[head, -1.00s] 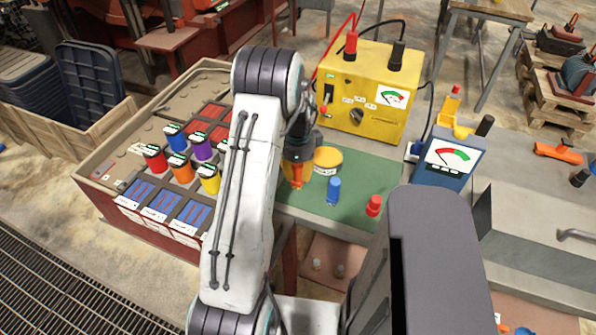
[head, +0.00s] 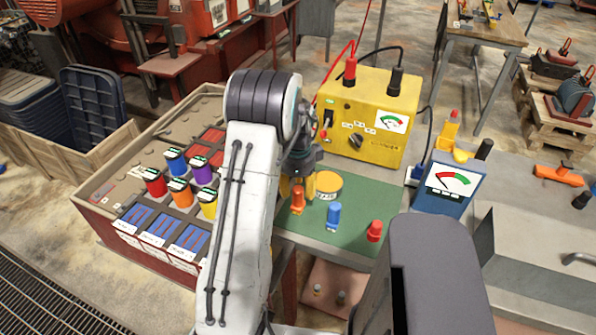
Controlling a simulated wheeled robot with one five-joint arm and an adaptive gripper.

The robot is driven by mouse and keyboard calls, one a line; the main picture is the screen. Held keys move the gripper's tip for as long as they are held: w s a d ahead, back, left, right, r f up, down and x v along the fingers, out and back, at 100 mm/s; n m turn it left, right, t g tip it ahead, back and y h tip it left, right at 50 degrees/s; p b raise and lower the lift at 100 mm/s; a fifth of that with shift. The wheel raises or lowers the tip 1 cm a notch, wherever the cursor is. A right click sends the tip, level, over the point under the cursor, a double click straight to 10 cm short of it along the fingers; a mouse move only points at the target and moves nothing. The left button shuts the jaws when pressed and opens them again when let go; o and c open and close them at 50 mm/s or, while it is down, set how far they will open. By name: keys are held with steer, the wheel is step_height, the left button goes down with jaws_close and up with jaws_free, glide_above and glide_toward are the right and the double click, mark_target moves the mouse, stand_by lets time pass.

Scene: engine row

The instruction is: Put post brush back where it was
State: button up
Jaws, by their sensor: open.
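An orange tool with a narrow top (head: 298,201), which may be the post brush, stands upright on the green mat (head: 370,205). A similar blue piece (head: 333,216) and a red piece (head: 374,231) stand to its right on the mat. I cannot tell by label which is the post brush. My gripper (head: 291,184) is open, just behind and above the orange piece. My arm hides part of the gripper, so any contact is unclear.
A round yellow tin (head: 327,184) sits close behind the orange piece. A yellow tester (head: 370,115) with cables stands at the back of the mat. A blue meter (head: 450,184) is at the right.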

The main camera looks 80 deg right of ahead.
step_height(320, 180, up, 3)
steer(key=shift+r, duration=0.2)
steer(key=shift+r+b, duration=0.35)
steer(key=shift+b, duration=0.45)
steer(key=shift+a+r+b, duration=0.1)
steer(key=shift+r+b, duration=0.85)
steer(key=shift+r, duration=1.15)
steer(key=shift+w+a+r, duration=0.1)
steer(key=shift+w, duration=0.15)
steer(key=w+a+r+n+t+h, duration=0.1)
steer(key=w+a+r+n, duration=0.2)
steer(key=w+a+n, duration=0.7)
steer(key=w+a+r+n, duration=0.45)
steer(key=w+a, duration=0.45)
steer(key=w, duration=0.4)
steer(key=w+a+n+t, duration=0.1)
steer(key=w+a+n, duration=0.1)
steer(key=a+n, duration=0.9)
steer(key=s+a+f+n+t, duration=0.1)
steer(key=s+a+n, duration=0.1)
steer(key=a+n, duration=0.3)
steer(key=s+a+f+n+y, duration=0.1)
steer(key=s+a+n, duration=0.2)
steer(key=a, duration=0.7)
steer(key=shift+f+n+t, duration=0.15)
steer(key=shift+n+t, duration=0.25)
steer(key=shift+n, duration=0.45)
